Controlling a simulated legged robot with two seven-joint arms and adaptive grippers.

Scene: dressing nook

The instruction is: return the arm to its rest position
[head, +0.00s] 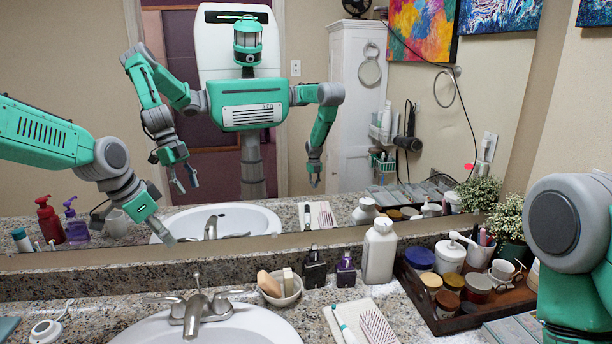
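My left arm comes in from the left at mid-height. Its gripper (168,236) points down and to the right, above the back of the counter near the faucet, with nothing seen in it. Seen directly, its fingers overlap; in the mirror (300,215) its reflection shows two fingers spread apart. My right arm shows only as a bulky green and grey joint at the right edge. The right gripper is outside the direct view; its small reflection hangs downward, and its finger opening is unclear.
Below are a sink (240,326) and faucet (196,308). A soap dish (280,290), dark bottle (314,270), purple bottle (346,270) and white bottle (380,252) stand along the counter. A brown tray (418,297) of jars and a potted plant (508,216) are near the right arm.

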